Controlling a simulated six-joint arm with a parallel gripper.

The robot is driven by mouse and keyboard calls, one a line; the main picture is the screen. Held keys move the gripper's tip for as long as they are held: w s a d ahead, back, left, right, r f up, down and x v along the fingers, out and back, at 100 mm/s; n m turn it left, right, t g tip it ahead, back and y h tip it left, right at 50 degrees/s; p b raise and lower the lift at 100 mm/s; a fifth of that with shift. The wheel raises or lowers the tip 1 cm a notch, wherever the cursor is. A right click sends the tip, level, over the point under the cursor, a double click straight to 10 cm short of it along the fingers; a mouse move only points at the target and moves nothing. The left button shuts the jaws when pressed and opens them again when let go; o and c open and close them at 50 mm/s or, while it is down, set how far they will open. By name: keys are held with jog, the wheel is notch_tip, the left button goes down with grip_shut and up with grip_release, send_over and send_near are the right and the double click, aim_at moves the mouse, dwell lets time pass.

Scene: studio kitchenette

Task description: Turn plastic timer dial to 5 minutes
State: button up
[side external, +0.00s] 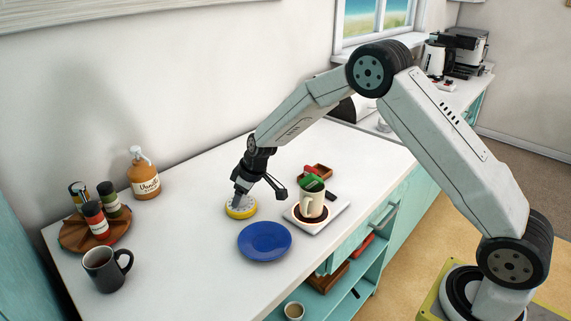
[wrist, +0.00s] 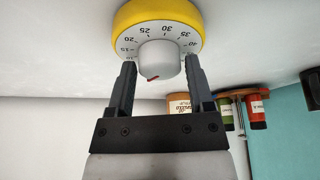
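The yellow timer (side external: 241,208) lies on the white counter, left of the blue plate. In the wrist view the timer (wrist: 188,10) shows a white face with numbers; 20, 25, 30 and 35 are readable. Its grey-white dial knob (wrist: 158,62) stands out from the face and has a small red mark near its lower edge. My gripper (wrist: 159,72) is open, with one finger on each side of the knob. Gaps show between the fingers and the knob. In the side view my gripper (side external: 239,192) is right over the timer and hides part of its face.
A blue plate (side external: 264,242) lies close to the timer. A cream mug (side external: 312,203) stands on a square white base to the right. A wooden tray (side external: 78,236) with several bottles, a dark mug (side external: 103,268) and a vanilla bottle (side external: 144,178) stand to the left.

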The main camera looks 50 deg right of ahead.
grip_shut()
dwell(0.3)
jog(key=shift+o, duration=2.2)
grip_release()
jog(key=v, duration=0.7)
jog(key=shift+s+r, duration=0.2)
jog(key=shift+r, duration=0.15)
